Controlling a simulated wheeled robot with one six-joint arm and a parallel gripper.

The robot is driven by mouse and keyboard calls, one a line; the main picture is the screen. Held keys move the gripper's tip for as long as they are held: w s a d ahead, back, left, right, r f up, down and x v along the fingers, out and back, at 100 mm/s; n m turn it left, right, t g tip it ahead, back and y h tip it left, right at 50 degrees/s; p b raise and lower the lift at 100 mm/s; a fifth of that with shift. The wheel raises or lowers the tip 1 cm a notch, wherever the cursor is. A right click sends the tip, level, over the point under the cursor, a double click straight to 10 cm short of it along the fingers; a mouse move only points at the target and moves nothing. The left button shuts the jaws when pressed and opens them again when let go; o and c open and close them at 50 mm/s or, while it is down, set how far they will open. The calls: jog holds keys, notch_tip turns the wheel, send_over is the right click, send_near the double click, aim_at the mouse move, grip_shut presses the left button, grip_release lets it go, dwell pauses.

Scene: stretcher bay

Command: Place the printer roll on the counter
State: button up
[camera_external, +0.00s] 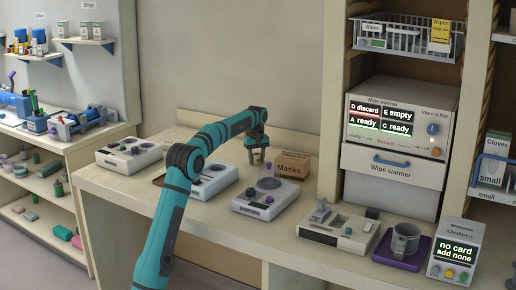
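My gripper (257,157) points down over the back of the counter (300,231), left of the Masks box. Its two small fingers look apart, with nothing visible between them. I cannot pick out a printer roll for certain. A beige device (335,236) with a raised grey part, possibly the printer, stands on the counter at the right. A small dark block (372,213) is at its back right corner. Any roll inside the device is hidden or too small to tell.
Three white devices, one of them (266,196) below my gripper, stand along the counter. The Masks box (292,166) is close to my gripper. A grey mug (405,240) on a purple tray (402,262), an orders unit (455,251) and the wipe warmer (395,140) are right.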

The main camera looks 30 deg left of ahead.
aim_at(257, 154)
jog(key=shift+o, duration=1.1)
notch_tip(257, 154, up, 11)
jog(key=shift+f, duration=0.1)
jog(key=shift+r, duration=0.75)
